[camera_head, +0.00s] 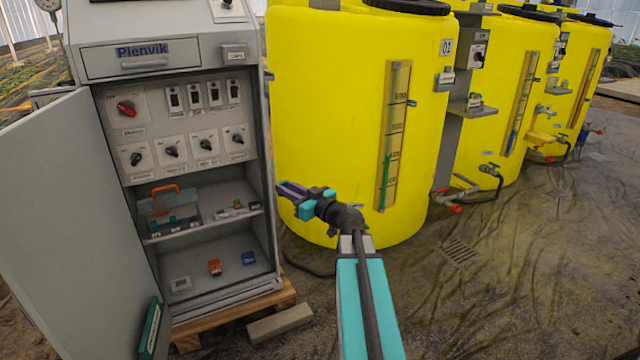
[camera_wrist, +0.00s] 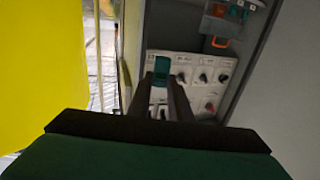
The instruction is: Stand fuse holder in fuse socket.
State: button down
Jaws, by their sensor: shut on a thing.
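My gripper (camera_head: 287,190) is outside the open cabinet, to the right of its right side wall and in front of the yellow tank. In the wrist view its two fingers (camera_wrist: 161,88) are shut on a small teal block (camera_wrist: 161,69), which I take to be the fuse holder. The held block cannot be made out in the head view. On the cabinet's middle shelf (camera_head: 205,226), small dark and teal parts (camera_head: 172,226) are at the left and small blocks (camera_head: 238,206) at the right. I cannot tell which part is the fuse socket.
The grey cabinet's door (camera_head: 75,225) is swung open to the left. A switch panel (camera_head: 190,120) is above the shelf, with an orange handle (camera_head: 165,188) below it. An orange block (camera_head: 214,267) and a blue block (camera_head: 248,257) are on the cabinet floor. The yellow tank (camera_head: 330,100) is close behind my gripper.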

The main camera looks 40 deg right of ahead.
jog(key=s+a+f+n+g+y, duration=0.1)
jog(key=s+a+n+g+y, duration=0.1)
jog(key=a, duration=0.8)
jog(key=s+a+f+n+g+y, duration=0.1)
jog(key=s+a+n+g+y, duration=0.2)
jog(key=a, duration=0.7)
jog(key=s+a+f+n+g+y, duration=0.1)
jog(key=s+a+n+g+y, duration=0.1)
jog(key=a+y, duration=0.4)
jog(key=s+a+n, duration=0.1)
jog(key=a+n, duration=0.1)
jog(key=a, duration=0.2)
jog(key=shift+f+y, duration=0.25)
jog(key=shift+y, duration=0.05)
jog(key=shift+s, duration=0.1)
